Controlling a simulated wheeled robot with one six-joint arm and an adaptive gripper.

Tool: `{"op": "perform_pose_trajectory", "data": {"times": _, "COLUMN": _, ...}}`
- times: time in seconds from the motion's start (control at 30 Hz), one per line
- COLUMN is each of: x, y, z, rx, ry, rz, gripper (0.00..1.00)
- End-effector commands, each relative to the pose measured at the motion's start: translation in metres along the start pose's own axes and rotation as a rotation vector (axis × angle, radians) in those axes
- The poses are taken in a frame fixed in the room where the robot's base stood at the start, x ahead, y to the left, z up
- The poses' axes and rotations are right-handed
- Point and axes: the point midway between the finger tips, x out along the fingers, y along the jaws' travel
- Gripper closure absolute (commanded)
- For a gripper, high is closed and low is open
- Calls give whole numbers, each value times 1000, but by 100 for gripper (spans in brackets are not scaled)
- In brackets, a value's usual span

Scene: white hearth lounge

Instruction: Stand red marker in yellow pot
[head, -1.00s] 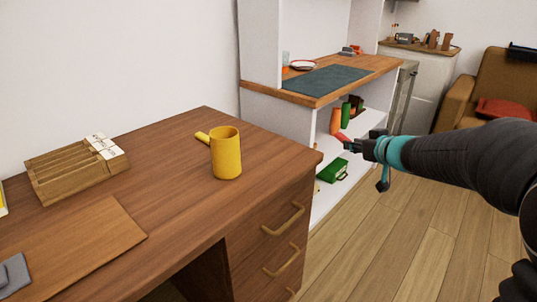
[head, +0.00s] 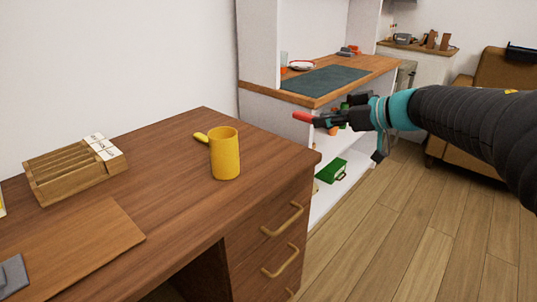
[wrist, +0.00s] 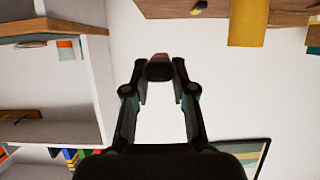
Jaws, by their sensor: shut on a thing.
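The yellow pot (head: 226,155) stands upright on the brown desk near its right side, with its handle pointing left. A yellow shape at the top of the wrist view (wrist: 248,24) appears to be the same pot. My gripper (head: 325,121) is in the air to the right of the pot, beyond the desk's edge. It is shut on the red marker (head: 303,117), whose red end sticks out leftward, roughly level. In the wrist view a dull red end (wrist: 158,57) shows between the fingertips. The rest of the marker is hidden by the fingers.
On the desk (head: 165,165) are a wooden card rack (head: 65,172) and a brown mat (head: 80,240). A white shelf unit with a wooden top (head: 345,80) stands behind, holding a green box (head: 330,170). Desk space around the pot is clear.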

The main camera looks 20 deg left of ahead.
Motion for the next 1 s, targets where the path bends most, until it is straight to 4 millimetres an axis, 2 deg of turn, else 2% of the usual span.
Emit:
{"op": "perform_pose_trajectory", "data": {"times": 0.17, "x": 24, "y": -9, "z": 5, "rx": 4, "ry": -2, "rz": 6, "gripper": 94}}
{"op": "perform_pose_trajectory", "data": {"times": 0.5, "x": 97, "y": -34, "z": 18, "rx": 5, "ry": -3, "rz": 5, "gripper": 94}}
{"op": "perform_pose_trajectory", "data": {"times": 0.6, "x": 112, "y": -39, "z": 20, "rx": 4, "ry": -2, "rz": 7, "gripper": 94}}
{"op": "perform_pose_trajectory", "data": {"times": 0.83, "x": 127, "y": -43, "z": 26, "rx": 5, "ry": -2, "rz": 10, "gripper": 94}}
{"op": "perform_pose_trajectory", "data": {"times": 1.0, "x": 136, "y": -43, "z": 48, "rx": 7, "ry": -3, "rz": 10, "gripper": 94}}
